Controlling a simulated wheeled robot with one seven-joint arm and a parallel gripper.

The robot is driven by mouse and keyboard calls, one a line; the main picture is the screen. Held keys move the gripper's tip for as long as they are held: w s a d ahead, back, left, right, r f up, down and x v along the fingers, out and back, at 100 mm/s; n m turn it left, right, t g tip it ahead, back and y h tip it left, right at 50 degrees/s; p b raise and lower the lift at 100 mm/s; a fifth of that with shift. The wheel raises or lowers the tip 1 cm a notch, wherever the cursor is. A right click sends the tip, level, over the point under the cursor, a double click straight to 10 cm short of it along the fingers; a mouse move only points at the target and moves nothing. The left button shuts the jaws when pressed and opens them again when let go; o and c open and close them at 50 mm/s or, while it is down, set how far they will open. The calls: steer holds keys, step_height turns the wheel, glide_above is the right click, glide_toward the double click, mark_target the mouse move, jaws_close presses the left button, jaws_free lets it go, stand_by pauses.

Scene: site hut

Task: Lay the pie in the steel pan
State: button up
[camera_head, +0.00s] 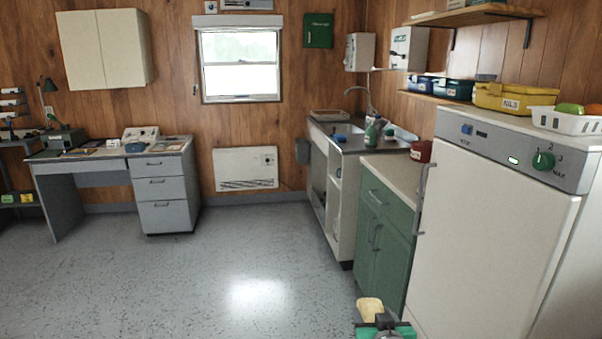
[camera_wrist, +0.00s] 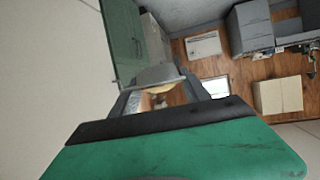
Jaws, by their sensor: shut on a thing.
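The pie (camera_head: 369,309), a pale yellow-tan piece, shows at the bottom edge of the head view, just left of the white fridge. My gripper (camera_head: 378,321), green and dark, is shut on it and holds it up in front of the green cabinet. In the wrist view a tan strip of the pie (camera_wrist: 160,88) shows between the grey fingers, mostly hidden by the gripper itself. I cannot make out a steel pan in either view.
The white fridge (camera_head: 485,235) stands close on the right, with a white basket (camera_head: 566,123) on top. A green cabinet (camera_head: 384,240) with a pale worktop (camera_head: 400,172) and a sink counter (camera_head: 345,140) run behind. A desk (camera_head: 165,190) stands far left. The middle floor is clear.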

steer(key=shift+a+r+p, duration=0.3)
steer(key=shift+a+r, duration=0.05)
steer(key=shift+a, duration=0.5)
step_height(320, 180, up, 20)
steer(key=s+p, duration=0.2)
steer(key=p, duration=1.3)
glide_above(368, 313)
step_height(368, 313, down, 5)
steer(key=shift+f, duration=0.1)
